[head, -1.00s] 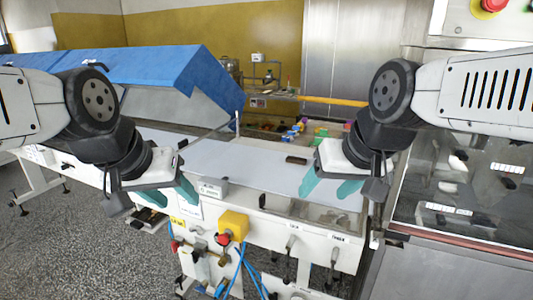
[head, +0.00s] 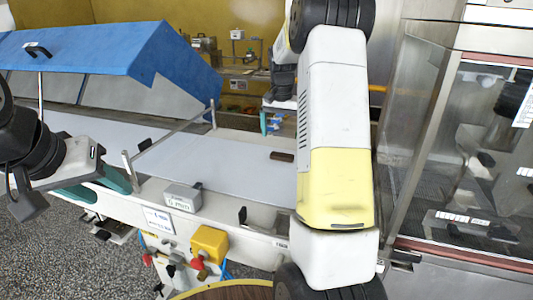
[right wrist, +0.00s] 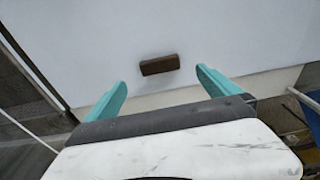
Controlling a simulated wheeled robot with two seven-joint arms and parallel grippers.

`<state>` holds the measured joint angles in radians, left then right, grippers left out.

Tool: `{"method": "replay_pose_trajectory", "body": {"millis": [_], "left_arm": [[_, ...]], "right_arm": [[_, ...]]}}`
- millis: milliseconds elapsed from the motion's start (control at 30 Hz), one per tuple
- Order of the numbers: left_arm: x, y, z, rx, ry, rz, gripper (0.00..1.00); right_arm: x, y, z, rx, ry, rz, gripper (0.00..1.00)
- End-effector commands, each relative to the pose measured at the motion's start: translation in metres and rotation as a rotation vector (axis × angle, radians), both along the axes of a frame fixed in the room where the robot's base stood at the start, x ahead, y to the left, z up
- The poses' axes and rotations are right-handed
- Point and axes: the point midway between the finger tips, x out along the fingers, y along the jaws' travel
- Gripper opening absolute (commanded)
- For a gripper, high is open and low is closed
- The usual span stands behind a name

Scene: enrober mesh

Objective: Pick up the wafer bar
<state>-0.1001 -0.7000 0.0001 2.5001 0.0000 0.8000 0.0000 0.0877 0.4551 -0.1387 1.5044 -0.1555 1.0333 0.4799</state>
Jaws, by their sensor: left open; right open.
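The wafer bar, a small dark brown block (head: 281,156), lies flat on the pale conveyor belt near its right part. In the right wrist view the bar (right wrist: 160,65) lies ahead of the fingertips, roughly centred between them and apart from both. My right gripper (head: 269,124) is open and empty, with teal fingers, on the far side of the bar in the head view; my own forearm partly hides it. My left gripper (head: 103,187) is open and empty at the near edge of the conveyor, well left of the bar.
A blue-covered hood (head: 90,50) spans the belt at the left. A small grey box (head: 183,197) and a yellow switch box (head: 209,243) are on the conveyor's front. A glass-walled machine (head: 470,150) stands at the right. The belt (head: 210,160) around the bar is mostly clear.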

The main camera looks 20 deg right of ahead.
Motion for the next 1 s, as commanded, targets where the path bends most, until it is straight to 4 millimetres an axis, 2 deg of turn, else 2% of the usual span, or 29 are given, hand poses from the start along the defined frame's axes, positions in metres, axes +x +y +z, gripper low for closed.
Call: {"method": "replay_pose_trajectory", "body": {"millis": [167, 700, 967, 1000], "left_arm": [[0.000, 0.000, 0.000, 0.000, 0.000, 0.000, 0.49], [0.000, 0.000, 0.000, 0.000, 0.000, 0.000, 0.49], [0.000, 0.000, 0.000, 0.000, 0.000, 0.000, 0.49], [0.000, 0.000, 0.000, 0.000, 0.000, 0.000, 0.49]], "right_arm": [[0.008, -0.008, -0.018, -0.008, 0.017, -0.022, 1.00], [0.015, -0.010, -0.085, -0.006, 0.017, -0.022, 1.00], [0.016, -0.010, -0.088, -0.007, 0.014, -0.021, 1.00], [0.016, -0.010, -0.088, -0.007, 0.014, -0.021, 0.96]]}}
